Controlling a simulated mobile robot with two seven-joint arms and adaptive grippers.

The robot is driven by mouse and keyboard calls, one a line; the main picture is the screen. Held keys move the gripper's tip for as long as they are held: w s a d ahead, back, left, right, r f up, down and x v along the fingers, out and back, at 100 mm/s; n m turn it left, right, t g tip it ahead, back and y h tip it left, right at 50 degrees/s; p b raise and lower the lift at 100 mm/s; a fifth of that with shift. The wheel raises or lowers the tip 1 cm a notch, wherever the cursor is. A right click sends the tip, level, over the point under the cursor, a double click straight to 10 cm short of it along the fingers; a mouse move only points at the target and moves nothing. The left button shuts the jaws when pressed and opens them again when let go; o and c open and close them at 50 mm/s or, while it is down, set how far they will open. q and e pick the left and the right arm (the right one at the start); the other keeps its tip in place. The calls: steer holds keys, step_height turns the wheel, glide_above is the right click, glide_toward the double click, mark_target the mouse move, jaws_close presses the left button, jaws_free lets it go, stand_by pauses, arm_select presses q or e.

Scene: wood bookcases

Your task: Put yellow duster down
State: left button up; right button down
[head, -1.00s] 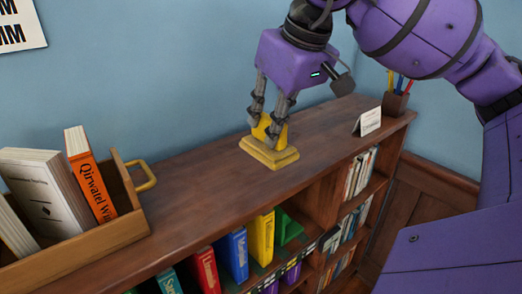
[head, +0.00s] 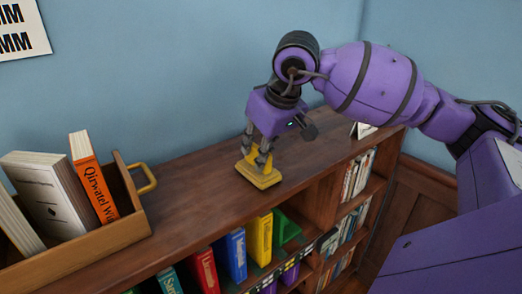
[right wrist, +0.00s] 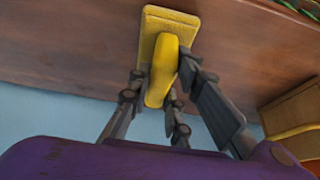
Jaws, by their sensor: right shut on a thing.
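The yellow duster (head: 259,177) has a flat base and a raised handle. It sits base down on the wooden bookcase top (head: 205,196), and it also shows in the right wrist view (right wrist: 168,38). My right gripper (head: 259,160) is above the duster with its fingers shut on the handle. In the right wrist view the fingers (right wrist: 165,92) stand on both sides of the handle. The base appears to rest on the wood. My left gripper is in no view.
A wooden crate (head: 128,232) with books, one an orange book (head: 92,180), stands to the left. A white card (head: 363,130) stands at the right end, partly behind my arm. Upright books fill the shelves below. The top between crate and duster is clear.

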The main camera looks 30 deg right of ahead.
steer(key=shift+f, duration=0.15)
steer(key=c, duration=2)
jaws_free()
steer(key=shift+f, duration=0.15)
steer(key=o, duration=0.4)
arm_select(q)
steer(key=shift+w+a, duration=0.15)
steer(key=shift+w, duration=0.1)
arm_select(e)
steer(key=shift+r, duration=0.4)
steer(key=shift+s+r, duration=0.1)
steer(key=shift+r, duration=0.25)
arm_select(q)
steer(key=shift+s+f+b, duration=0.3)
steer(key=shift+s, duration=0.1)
arm_select(e)
steer(key=shift+v, duration=5.6)
